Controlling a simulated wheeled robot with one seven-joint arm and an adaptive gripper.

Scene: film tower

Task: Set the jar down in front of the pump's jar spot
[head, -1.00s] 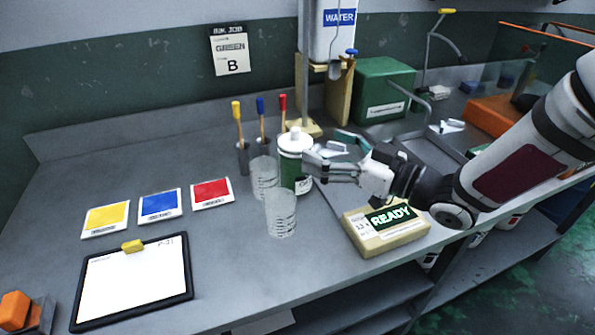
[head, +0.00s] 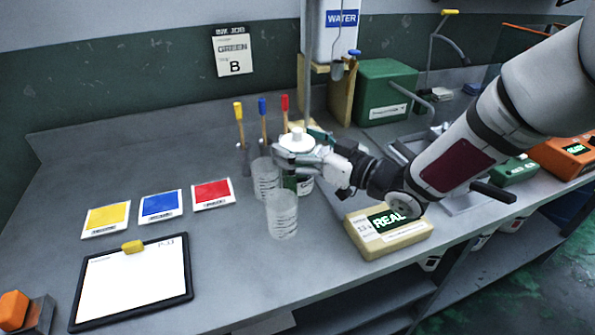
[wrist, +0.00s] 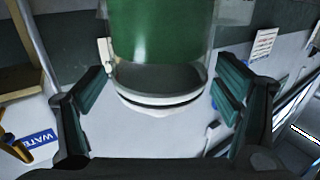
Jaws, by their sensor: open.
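The jar (head: 297,141) has a white lid and green contents and stands on the bench behind two clear beakers. Its green body (wrist: 160,30) fills the top middle of the wrist view, with a pale, dark-lined rim below. My gripper (head: 300,160) is at the jar's upper part, and its fingers hide some of the jar in the head view. In the wrist view my gripper (wrist: 163,82) is open, with one finger at each side of the jar and gaps showing beside the rim. I cannot make out the pump's jar spot.
Two clear beakers (head: 282,215) stand close in front and left of the jar. Brushes (head: 262,125) stand behind it. A cream box with a green display (head: 388,232) is right of it, under my arm. The bench left of the beakers holds colour cards (head: 160,206) and a clipboard (head: 132,285).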

